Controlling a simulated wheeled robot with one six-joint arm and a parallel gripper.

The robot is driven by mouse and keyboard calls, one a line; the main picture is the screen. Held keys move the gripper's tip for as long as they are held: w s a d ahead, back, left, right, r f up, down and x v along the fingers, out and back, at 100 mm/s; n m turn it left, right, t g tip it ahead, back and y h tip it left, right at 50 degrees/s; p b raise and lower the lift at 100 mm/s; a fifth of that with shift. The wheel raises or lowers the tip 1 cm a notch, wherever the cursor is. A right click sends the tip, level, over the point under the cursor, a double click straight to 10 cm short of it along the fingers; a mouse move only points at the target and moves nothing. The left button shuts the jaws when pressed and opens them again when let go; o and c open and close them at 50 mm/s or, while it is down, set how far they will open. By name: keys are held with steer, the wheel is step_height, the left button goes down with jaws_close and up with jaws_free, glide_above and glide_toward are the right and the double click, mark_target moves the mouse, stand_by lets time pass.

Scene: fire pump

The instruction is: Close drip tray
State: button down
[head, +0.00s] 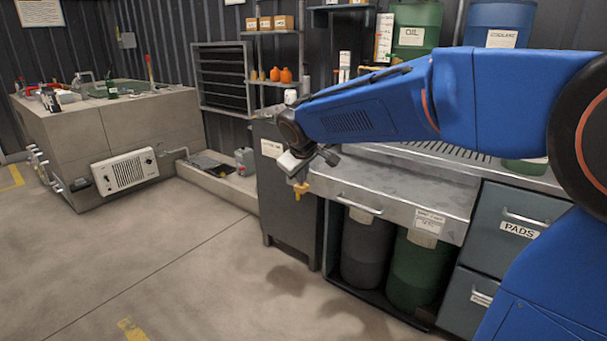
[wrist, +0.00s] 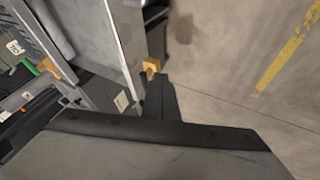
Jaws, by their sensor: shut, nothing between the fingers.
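The drip tray (head: 388,196) is a wide grey metal drawer under the counter grating, with a bar handle (head: 360,204) and a paper label on its front. It stands pulled out from the counter. My gripper (head: 299,190) is shut and empty, pointing down by the tray's left front corner. In the wrist view, my gripper's yellow tip (wrist: 152,66) is close beside the long pale edge of what looks like the tray (wrist: 80,25). I cannot tell whether they touch. My wrist housing hides the lower part of that view.
A dark grey cabinet (head: 280,210) stands left of the tray. Two drums, one grey (head: 367,250) and one green (head: 418,270), stand beneath it. The PADS drawer (head: 515,231) is to the right. The floor (head: 170,270) in front and left is clear.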

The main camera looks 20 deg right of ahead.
steer(key=w+d+f, duration=0.2)
steer(key=w+f, duration=0.1)
steer(key=w+d+f, duration=0.1)
steer(key=w+f, duration=0.1)
steer(key=shift+w+d+f, duration=0.1)
steer(key=shift+w+f, duration=0.05)
steer(key=shift+w, duration=0.1)
steer(key=shift+w+d, duration=0.4)
steer(key=shift+d, duration=0.05)
glide_toward(352, 164)
steer(key=w+f, duration=0.1)
steer(key=w, duration=0.1)
steer(key=w+f, duration=0.1)
steer(key=w+d+f, duration=0.1)
steer(key=w, duration=0.1)
steer(key=shift+w+f, duration=0.15)
steer(key=shift+w, duration=0.15)
steer(key=shift+w+d, duration=0.15)
steer(key=shift+d, duration=0.05)
steer(key=shift+r, duration=0.2)
